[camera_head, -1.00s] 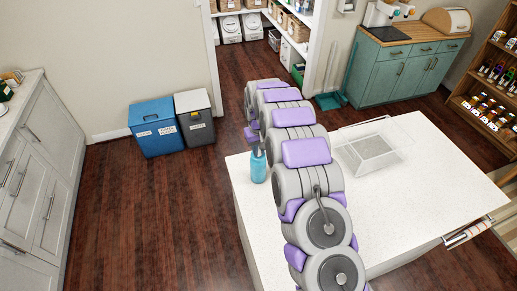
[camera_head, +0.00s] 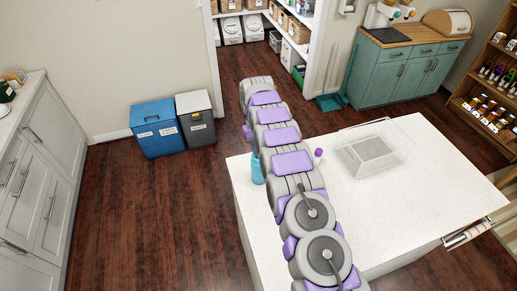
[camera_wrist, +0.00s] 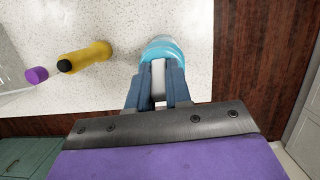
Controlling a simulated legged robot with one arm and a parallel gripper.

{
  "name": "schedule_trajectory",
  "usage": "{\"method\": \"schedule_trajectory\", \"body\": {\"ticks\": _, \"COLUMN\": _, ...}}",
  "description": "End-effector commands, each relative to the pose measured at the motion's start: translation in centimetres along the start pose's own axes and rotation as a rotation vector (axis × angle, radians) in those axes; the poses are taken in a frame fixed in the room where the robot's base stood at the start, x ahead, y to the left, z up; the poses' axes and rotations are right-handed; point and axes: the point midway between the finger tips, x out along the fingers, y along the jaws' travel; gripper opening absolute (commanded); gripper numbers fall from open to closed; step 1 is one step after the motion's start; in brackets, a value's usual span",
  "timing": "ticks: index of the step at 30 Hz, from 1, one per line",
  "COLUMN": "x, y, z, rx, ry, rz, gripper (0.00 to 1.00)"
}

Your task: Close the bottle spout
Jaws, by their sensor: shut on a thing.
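The light-blue bottle (camera_head: 257,171) stands at the left edge of the white counter, partly covered by my arm in the head view. In the wrist view the bottle (camera_wrist: 162,47) is seen from above, just beyond my fingers. My gripper (camera_wrist: 158,72) is at the top of the bottle, with its two blue-grey fingers around a pale narrow piece, which looks like the spout. The fingers hide much of the spout, and I cannot tell whether it is open or closed. In the head view my gripper is hidden behind my arm.
A yellow bottle with a black cap (camera_wrist: 85,57) lies left of the blue bottle in the wrist view, near a purple-ended item (camera_wrist: 37,75). A clear tray (camera_head: 372,167) sits on the white counter (camera_head: 430,205). Blue and grey bins (camera_head: 157,128) stand by the wall.

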Motion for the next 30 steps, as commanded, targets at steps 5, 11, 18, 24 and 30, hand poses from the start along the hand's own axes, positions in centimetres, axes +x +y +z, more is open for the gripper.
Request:
{"method": "schedule_trajectory", "body": {"ticks": 5, "x": 0.12, "y": -0.11, "z": 0.03, "rx": -0.001, "ry": -0.024, "rz": -0.003, "gripper": 0.0}}
{"method": "schedule_trajectory", "body": {"ticks": 11, "x": 0.13, "y": -0.21, "z": 0.11, "rx": -0.002, "ry": -0.03, "rz": -0.003, "gripper": 0.0}}
{"method": "schedule_trajectory", "body": {"ticks": 18, "x": 0.09, "y": -0.26, "z": 0.12, "rx": -0.002, "ry": -0.029, "rz": -0.003, "gripper": 0.23}}
{"method": "schedule_trajectory", "body": {"ticks": 24, "x": 0.03, "y": -0.25, "z": 0.17, "rx": -0.002, "ry": -0.029, "rz": -0.003, "gripper": 0.42}}
{"method": "schedule_trajectory", "body": {"ticks": 30, "x": -0.01, "y": -0.17, "z": 0.22, "rx": -0.002, "ry": -0.028, "rz": -0.003, "gripper": 0.45}}
